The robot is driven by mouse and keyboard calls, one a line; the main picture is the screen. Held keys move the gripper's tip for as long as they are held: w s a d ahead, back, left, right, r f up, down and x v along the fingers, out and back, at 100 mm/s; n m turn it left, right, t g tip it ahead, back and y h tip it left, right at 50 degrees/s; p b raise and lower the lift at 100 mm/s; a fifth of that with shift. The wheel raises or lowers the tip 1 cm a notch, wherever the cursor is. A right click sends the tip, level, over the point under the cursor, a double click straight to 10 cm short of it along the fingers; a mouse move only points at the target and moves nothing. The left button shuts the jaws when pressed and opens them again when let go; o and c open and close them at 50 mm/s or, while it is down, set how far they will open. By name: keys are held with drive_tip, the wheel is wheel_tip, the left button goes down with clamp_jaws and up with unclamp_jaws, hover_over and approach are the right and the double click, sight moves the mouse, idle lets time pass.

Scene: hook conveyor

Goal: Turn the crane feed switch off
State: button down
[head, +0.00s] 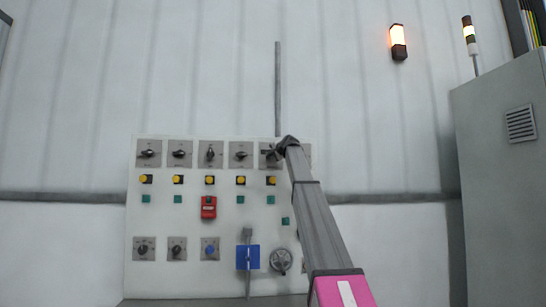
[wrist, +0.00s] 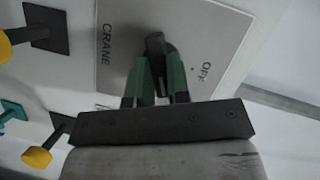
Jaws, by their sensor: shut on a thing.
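The crane feed switch is a black handle (wrist: 155,46) on a grey plate (wrist: 118,72) marked CRANE and OFF in the wrist view. My gripper (wrist: 157,70) has its two green fingers closed around the handle, one on each side. The handle's tip shows between the fingertips; its base is hidden, so I cannot tell for sure which setting it is at. In the head view my gripper (head: 284,146) reaches the top row of the panel, at its right part, and covers most of the switch there.
The white control panel (head: 228,225) holds a row of similar rotary switches (head: 210,153), yellow buttons (head: 210,180), a red switch (head: 208,207) and a blue plate with a lever (head: 247,257). An orange wall lamp (head: 398,42) is lit. A grey cabinet (head: 500,180) stands at right.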

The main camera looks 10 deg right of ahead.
drive_tip(key=n+h, duration=0.2)
drive_tip(key=n, duration=0.1)
drive_tip(key=n+g+h, duration=0.1)
drive_tip(key=n+h, duration=0.1)
drive_tip(key=n, duration=0.1)
drive_tip(key=n+h, duration=0.1)
drive_tip(key=n, duration=0.2)
drive_tip(key=shift+a+r+g+h, duration=0.15)
drive_tip(key=shift+a+g+h, duration=0.15)
drive_tip(key=shift+g+h, duration=0.1)
drive_tip(key=shift+n, duration=0.3)
idle(0.4)
drive_tip(key=c, duration=1.1)
unclamp_jaws()
drive_tip(key=v, duration=1)
drive_tip(key=shift+s+r, duration=0.1)
drive_tip(key=shift+s, duration=0.3)
